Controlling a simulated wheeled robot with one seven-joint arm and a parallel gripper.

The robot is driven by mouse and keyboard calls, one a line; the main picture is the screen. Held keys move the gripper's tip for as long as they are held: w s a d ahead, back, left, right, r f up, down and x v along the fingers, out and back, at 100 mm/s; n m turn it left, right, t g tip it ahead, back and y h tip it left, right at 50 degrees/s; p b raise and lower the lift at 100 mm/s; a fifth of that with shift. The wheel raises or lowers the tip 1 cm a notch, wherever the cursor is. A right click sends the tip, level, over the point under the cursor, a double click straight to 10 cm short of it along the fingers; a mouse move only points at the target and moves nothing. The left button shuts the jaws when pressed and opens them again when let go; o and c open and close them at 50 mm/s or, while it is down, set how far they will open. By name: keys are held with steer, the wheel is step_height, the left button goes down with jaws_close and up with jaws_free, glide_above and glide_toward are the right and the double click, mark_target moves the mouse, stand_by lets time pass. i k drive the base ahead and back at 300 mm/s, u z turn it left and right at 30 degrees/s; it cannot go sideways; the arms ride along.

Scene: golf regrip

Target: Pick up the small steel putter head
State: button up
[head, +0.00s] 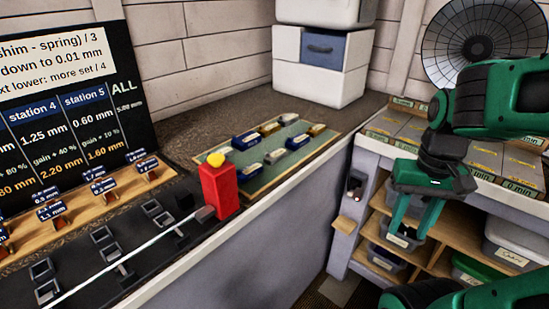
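Several small blocky heads lie on a green mat with a wooden rim (322,146) on the dark bench, in silver, blue and gold tones. I cannot tell which is the small steel putter head. My gripper (411,236) hangs at the right, fingers pointing down and apart, with nothing seen between them. It is well to the right of the mat, in front of the shelves.
A red block with a yellow top (219,188) stands left of the mat, beside a long thin shaft (125,260) lying across dark holders. White bins (322,55) stand behind the mat.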

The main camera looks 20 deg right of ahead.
mark_target(270, 159)
steer(key=k, duration=0.5)
steer(key=z, duration=1.15)
steer(key=i, duration=0.95)
steer(key=u, duration=1)
